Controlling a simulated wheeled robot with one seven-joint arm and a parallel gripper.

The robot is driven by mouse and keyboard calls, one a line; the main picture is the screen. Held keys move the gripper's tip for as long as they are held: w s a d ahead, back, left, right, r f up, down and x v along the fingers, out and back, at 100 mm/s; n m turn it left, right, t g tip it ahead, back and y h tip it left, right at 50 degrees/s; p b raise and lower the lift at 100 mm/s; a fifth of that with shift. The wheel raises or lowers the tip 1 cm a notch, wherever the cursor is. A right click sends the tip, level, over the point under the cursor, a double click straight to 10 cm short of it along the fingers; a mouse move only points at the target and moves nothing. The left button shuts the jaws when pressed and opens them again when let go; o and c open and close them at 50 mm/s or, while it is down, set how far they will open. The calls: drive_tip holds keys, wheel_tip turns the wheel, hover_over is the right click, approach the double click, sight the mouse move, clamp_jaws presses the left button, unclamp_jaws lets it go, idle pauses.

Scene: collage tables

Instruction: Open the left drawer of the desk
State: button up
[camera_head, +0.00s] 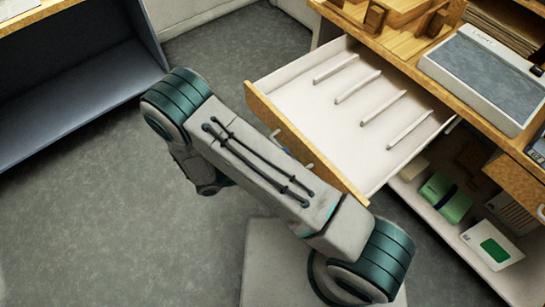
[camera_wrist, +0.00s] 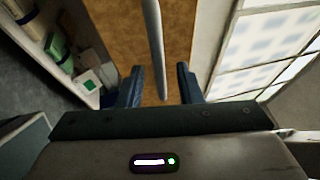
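The left drawer (camera_head: 345,120) of the desk (camera_head: 480,105) stands pulled well out in the head view, its white inside with several thin dividers showing. Its wooden front (camera_head: 330,180) faces my arm, which covers part of it. The metal handle (camera_head: 309,167) is partly hidden by my arm. In the wrist view the drawer front (camera_wrist: 110,30) fills the upper middle, with the handle bar (camera_wrist: 154,45) running down between the fingers. My gripper (camera_wrist: 159,85) is open, with gaps visible on both sides of the bar. The head view hides the gripper behind my arm.
Under the drawer, a white shelf (camera_head: 435,225) holds a green item (camera_head: 446,198) and a white-and-green box (camera_head: 492,245). A grey tray (camera_head: 487,75) and wooden pieces (camera_head: 400,20) are on the desktop. Another shelf unit (camera_head: 75,90) stands at left. Grey floor is clear between.

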drive_tip(key=v, duration=1.4)
drive_tip(key=shift+b, duration=0.4)
drive_tip(key=w+d+r+m+g+y+p, duration=0.3)
drive_tip(key=d+r+m+g+y, duration=0.2)
drive_tip(key=d+r+m, duration=0.5)
drive_tip(key=w+d+r+m+g+y+p, duration=0.3)
drive_tip(key=d+r+m+g+y, duration=0.25)
drive_tip(key=r+m, duration=0.5)
drive_tip(key=s+d+r+m+t+y+p, duration=0.3)
drive_tip(key=d+r+m, duration=0.3)
drive_tip(key=r+m, duration=0.2)
drive_tip(key=s+d+r+m+t+y+p, duration=0.3)
drive_tip(key=d+r+m+t+y, duration=0.1)
drive_tip(key=r+m, duration=0.4)
drive_tip(key=shift+s+d+r+m+y+p, duration=0.15)
drive_tip(key=shift+d+r+m+y+p, duration=0.2)
drive_tip(key=shift+d+m+y, duration=0.7)
drive_tip(key=shift+d+h, duration=0.3)
drive_tip(key=shift+d, duration=0.1)
